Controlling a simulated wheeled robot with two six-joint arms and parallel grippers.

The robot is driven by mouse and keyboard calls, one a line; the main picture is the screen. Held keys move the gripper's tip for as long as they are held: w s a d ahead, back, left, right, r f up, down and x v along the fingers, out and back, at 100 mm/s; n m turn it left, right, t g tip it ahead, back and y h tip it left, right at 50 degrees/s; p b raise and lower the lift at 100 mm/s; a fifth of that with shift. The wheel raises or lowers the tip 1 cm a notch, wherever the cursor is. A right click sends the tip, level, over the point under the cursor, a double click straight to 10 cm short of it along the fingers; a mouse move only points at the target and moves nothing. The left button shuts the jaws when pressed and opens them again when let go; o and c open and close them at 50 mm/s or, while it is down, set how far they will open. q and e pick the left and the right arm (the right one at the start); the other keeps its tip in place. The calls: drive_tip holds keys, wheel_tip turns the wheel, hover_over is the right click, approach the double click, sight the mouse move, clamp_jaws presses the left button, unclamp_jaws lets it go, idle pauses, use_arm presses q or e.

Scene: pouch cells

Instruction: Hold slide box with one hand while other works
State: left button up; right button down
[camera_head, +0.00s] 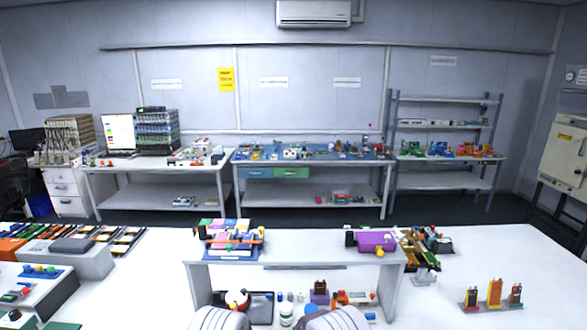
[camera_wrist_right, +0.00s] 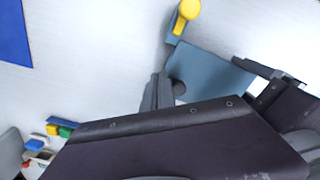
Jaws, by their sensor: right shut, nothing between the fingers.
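No item can be named with certainty as the slide box. In the head view, a purple block (camera_head: 376,241) lies on the right end of the white bench in front of me, with a small black part against its left side. In the right wrist view, my right gripper (camera_wrist_right: 157,92) appears as slim grey fingers close together, shut and empty. A large dark riveted part covers much of the lower picture. Beyond the fingers are a blue-grey plate (camera_wrist_right: 210,70) and a yellow knob (camera_wrist_right: 188,9). Contact with the plate cannot be told. My left gripper is not in view.
The near bench (camera_head: 300,243) has coloured blocks with an orange bar (camera_head: 235,237) on its left and jars and small items beneath. Its middle is clear. Upright orange devices (camera_head: 494,292) stand at right. Loaded benches (camera_head: 313,160) and a shelf rack (camera_head: 445,142) line the back wall.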

drive_tip(key=shift+a, duration=0.25)
idle(0.4)
wheel_tip(320, 180, up, 6)
drive_tip(key=d, duration=0.1)
drive_tip(key=shift+d, duration=0.25)
